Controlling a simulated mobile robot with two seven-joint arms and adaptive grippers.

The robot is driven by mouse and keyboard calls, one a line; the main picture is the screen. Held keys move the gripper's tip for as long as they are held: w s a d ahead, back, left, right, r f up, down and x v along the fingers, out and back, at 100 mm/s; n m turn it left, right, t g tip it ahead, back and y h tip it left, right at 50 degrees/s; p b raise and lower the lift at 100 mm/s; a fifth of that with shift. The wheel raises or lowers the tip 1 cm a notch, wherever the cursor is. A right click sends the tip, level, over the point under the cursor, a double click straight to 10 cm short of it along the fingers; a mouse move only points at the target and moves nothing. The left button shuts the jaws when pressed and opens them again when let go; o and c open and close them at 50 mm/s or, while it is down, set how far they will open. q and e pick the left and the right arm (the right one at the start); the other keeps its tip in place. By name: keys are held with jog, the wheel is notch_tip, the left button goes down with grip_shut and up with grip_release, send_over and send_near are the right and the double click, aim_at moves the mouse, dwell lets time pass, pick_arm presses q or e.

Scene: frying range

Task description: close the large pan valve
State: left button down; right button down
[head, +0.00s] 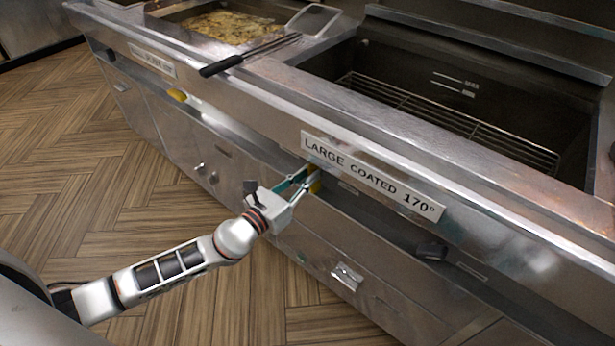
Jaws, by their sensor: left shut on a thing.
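The large pan (430,100) is the deep, dark fryer well at the right, with a wire rack inside and no food that I can see. Its front rail carries a label (372,178) reading "LARGE COATED 170°". A yellow valve handle (315,184) sits under the left end of that label, in the recess below the rail. My left gripper (308,183) reaches in from the left and is shut on this handle. The fingers and the rail's edge hide most of the handle, so I cannot tell its exact angle. My right gripper is not in view.
Another yellow handle (177,95) shows further left under the rail. A pan with frying food (232,26) is at the back left. A dark knob (432,250) sits right of my gripper. The wooden floor (100,180) is clear.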

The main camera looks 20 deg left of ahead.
pick_arm(q)
jog(key=shift+a+f+n+b, duration=0.15)
jog(key=shift+n+b, duration=0.1)
jog(key=shift+n, duration=0.35)
jog(key=shift+a+f+n+b, duration=0.15)
jog(key=shift+n+b, duration=0.1)
jog(key=shift+n, duration=0.35)
jog(key=n, duration=0.4)
jog(key=a+f+n, duration=0.1)
jog(key=n, duration=0.4)
jog(key=f+n+p, duration=0.1)
jog(key=n, duration=0.4)
jog(key=shift+w+a, duration=0.3)
jog(key=shift+w, duration=0.1)
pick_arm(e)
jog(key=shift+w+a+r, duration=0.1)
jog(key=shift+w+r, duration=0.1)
pick_arm(q)
jog(key=shift+n, duration=0.3)
